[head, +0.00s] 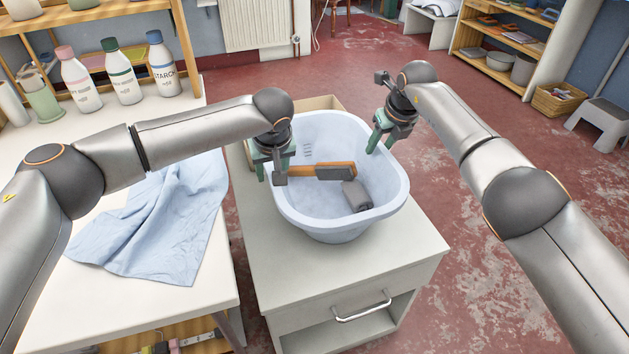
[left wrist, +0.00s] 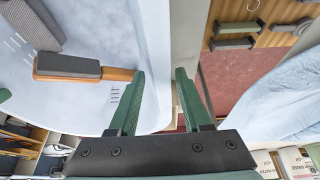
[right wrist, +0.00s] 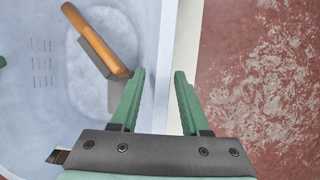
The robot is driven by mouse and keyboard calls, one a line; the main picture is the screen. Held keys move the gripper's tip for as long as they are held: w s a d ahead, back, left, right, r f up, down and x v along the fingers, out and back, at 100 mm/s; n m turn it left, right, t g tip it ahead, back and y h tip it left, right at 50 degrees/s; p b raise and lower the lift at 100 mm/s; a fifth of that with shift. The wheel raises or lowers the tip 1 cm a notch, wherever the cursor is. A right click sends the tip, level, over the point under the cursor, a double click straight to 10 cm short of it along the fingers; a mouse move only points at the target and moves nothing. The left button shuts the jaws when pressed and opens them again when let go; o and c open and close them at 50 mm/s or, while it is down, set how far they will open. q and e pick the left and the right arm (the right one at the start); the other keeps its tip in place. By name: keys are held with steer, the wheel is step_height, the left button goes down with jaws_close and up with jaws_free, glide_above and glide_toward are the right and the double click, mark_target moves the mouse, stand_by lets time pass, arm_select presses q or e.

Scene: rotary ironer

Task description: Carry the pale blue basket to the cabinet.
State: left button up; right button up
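The pale blue basket (head: 318,222) stands upright on a pale grey cabinet (head: 300,270) with a metal handle on its front. Inside it lie a wooden-handled brush (head: 335,172) and a dark grey block-like item (head: 357,197). My left gripper (head: 270,176) is open at the basket's left rim; in the left wrist view its fingers (left wrist: 158,100) stand apart with the rim edge between them. My right gripper (head: 380,142) is open at the right rim; in the right wrist view the rim passes between its parted fingers (right wrist: 158,100). Finger contact with the rim cannot be told.
A white table (head: 150,300) with a light blue cloth (head: 165,215) and several bottles (head: 122,72) stands close at the left. A shelf (head: 490,55), a wicker basket (head: 557,100) and a grey step stool (head: 602,118) are at the back right. Red floor right of the cabinet is clear.

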arm_select(q)
steer(key=shift+o, duration=1)
arm_select(e)
steer(key=shift+o, duration=1.1)
arm_select(q)
steer(key=shift+r, duration=0.15)
arm_select(e)
steer(key=shift+r, duration=0.1)
arm_select(q)
steer(key=v, duration=1.1)
steer(key=shift+s+r, duration=0.2)
steer(key=shift+r, duration=0.1)
arm_select(e)
steer(key=v, duration=1.2)
